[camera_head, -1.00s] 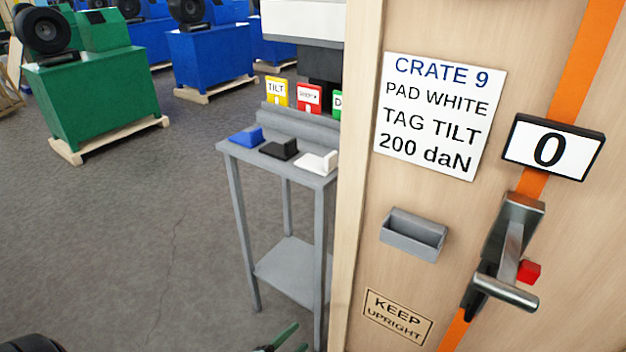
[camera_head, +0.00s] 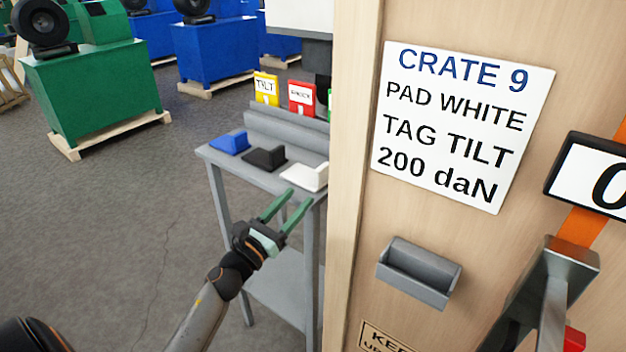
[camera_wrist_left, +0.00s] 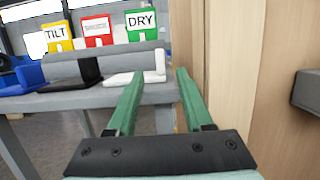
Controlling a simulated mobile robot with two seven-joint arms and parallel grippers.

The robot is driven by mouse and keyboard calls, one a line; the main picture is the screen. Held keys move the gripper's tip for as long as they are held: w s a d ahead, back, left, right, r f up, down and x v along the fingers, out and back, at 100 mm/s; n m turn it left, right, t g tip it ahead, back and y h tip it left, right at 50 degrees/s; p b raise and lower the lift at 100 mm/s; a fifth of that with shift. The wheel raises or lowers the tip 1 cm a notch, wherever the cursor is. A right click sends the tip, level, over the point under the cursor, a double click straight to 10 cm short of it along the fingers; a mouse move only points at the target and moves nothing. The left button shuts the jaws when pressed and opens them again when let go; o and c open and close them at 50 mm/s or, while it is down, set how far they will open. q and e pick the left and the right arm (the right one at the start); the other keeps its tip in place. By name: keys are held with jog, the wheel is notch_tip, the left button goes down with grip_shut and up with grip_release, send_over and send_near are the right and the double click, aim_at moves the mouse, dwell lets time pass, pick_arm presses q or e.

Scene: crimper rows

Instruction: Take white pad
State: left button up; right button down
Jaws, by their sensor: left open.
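The white pad (camera_head: 306,176) lies at the right end of a row on a small grey stand (camera_head: 222,159), close to the crate's edge. It also shows in the left wrist view (camera_wrist_left: 136,80), beyond and a little left of my fingers. A black pad (camera_head: 266,158) and a blue pad (camera_head: 230,143) lie to its left. My left gripper (camera_head: 288,205) is open and empty, just in front of and below the white pad, apart from it. In the left wrist view its green fingers (camera_wrist_left: 155,88) point forward with nothing between them. My right gripper is not in view.
The wooden crate (camera_head: 350,200) stands directly right of the stand. It bears a sign (camera_head: 455,125), a grey holder (camera_head: 418,272) and a lever tensioner (camera_head: 550,290). Yellow (camera_head: 266,88) and red (camera_head: 301,97) tags stand behind the pads.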

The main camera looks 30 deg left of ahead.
aim_at(315, 178)
pick_arm(q)
jog(key=x, duration=0.7)
jog(key=shift+w, duration=0.1)
jog(key=shift+x, duration=1.1)
jog(key=shift+c, duration=0.2)
grip_shut()
dwell(0.4)
notch_tip(315, 178, up, 5)
jog(key=p, duration=0.4)
jog(key=shift+r, duration=0.1)
dwell(0.4)
